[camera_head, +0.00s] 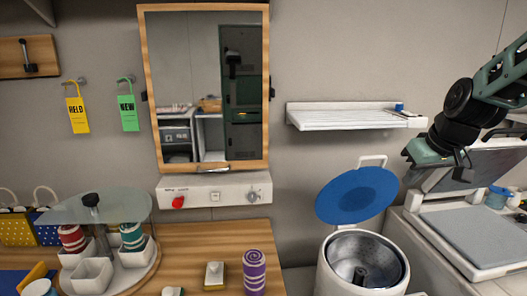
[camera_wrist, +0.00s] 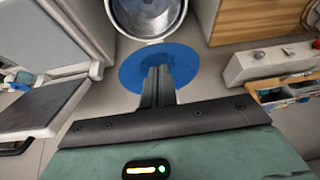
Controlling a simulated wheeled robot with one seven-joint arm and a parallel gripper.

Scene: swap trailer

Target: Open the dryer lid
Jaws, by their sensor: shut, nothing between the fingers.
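The dryer (camera_head: 340,275) is a white cylinder with a bare metal drum at the lower right of the head view. Its drum also shows at the top of the wrist view (camera_wrist: 146,15). The round blue dryer lid (camera_head: 357,195), with a white handle on its far edge, stands tilted up behind the open drum. In the wrist view the blue lid (camera_wrist: 132,72) lies behind my fingertips, which hide part of it. My gripper (camera_wrist: 160,72) is shut and empty.
A white wall shelf (camera_head: 345,118) is above the lid. A white machine with a raised grey cover (camera_head: 475,165) stands right of the dryer. A wooden counter (camera_head: 200,260) with cups and a purple striped roll (camera_head: 254,272) is to the left.

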